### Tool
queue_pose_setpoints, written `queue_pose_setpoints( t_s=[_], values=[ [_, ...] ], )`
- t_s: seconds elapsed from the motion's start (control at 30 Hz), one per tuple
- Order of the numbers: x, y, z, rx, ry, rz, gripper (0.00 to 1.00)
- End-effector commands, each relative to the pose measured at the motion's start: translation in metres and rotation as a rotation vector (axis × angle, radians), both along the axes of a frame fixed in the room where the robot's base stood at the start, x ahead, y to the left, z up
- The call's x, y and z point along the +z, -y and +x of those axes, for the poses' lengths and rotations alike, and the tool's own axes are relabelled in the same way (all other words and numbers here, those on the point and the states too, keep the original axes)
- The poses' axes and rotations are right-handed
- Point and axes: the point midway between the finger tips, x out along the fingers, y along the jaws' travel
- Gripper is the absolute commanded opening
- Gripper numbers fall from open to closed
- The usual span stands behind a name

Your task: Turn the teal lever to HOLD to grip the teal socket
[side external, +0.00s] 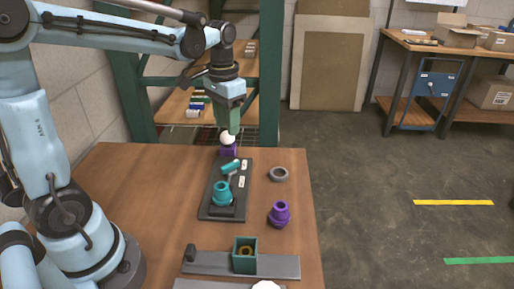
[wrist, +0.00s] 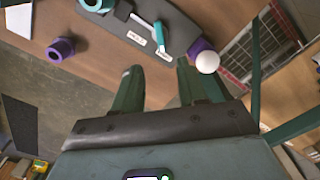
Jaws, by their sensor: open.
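The teal socket (side external: 222,195) stands on a dark plate (side external: 209,209); at the wrist view's top edge it is mostly cut off. The teal lever (side external: 231,167) is on the same plate, behind the socket. In the wrist view the lever's teal handle (wrist: 159,37) ends a grey rod and lies beside the farther of two white labels (wrist: 163,53); I cannot read their words surely. My gripper (side external: 229,127) is above the plate's far end, in front of a white ball in the side view. Its fingers (wrist: 158,70) are apart and empty, clear of the lever.
The white ball (wrist: 207,62) sits on a purple part (side external: 229,151) just beyond the plate. A grey ring (side external: 278,174) and a purple socket (side external: 280,214) stand to the right. A teal box (side external: 245,265) is on a grey strip in front. Bare wood lies left of the plate.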

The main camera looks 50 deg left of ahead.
Motion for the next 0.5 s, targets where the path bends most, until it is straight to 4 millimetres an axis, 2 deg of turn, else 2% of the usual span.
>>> queue_pose_setpoints(
  t_s=[0.23, 0.5],
  values=[
    [-0.017, -0.001, 0.001, 0.0, -0.008, -0.002, 0.41],
    [-0.058, -0.001, 0.001, 0.0, -0.006, -0.001, 0.41]
  ],
)
